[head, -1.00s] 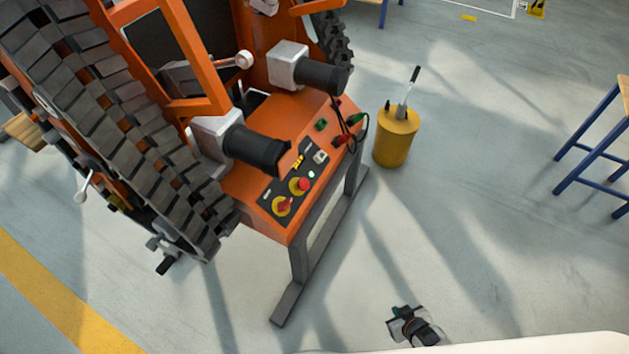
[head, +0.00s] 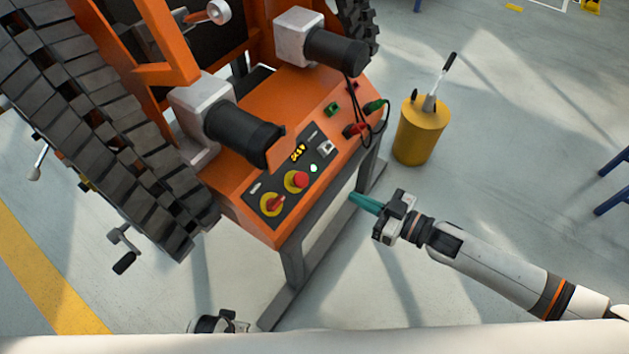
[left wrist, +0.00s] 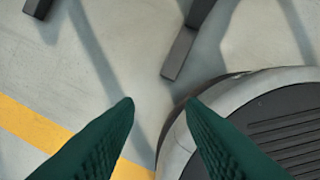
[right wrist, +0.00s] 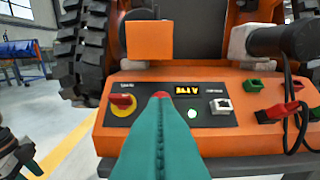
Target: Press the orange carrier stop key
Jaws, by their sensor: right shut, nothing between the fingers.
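The orange carrier (head: 245,225) has a sloping dark control panel at its near end. On it a red mushroom stop key (head: 297,180) sits on a yellow base, beside a red rotary switch on yellow (head: 272,204). My right gripper (head: 355,198) is shut and empty, its green fingers pointing at the panel from the right, apart from it. In the right wrist view the fingertips (right wrist: 160,98) cover most of the stop key (right wrist: 161,94); only a bit of red shows. My left gripper (left wrist: 161,102) is open and empty over the floor, low in the head view.
Right of the key are a lit display (head: 299,153), a white-green lamp (head: 314,168), a white switch (head: 326,148) and cable plugs (head: 353,130). Black motors (head: 245,137) overhang the panel. A yellow drum (head: 421,135) stands to the right. The floor in front is clear.

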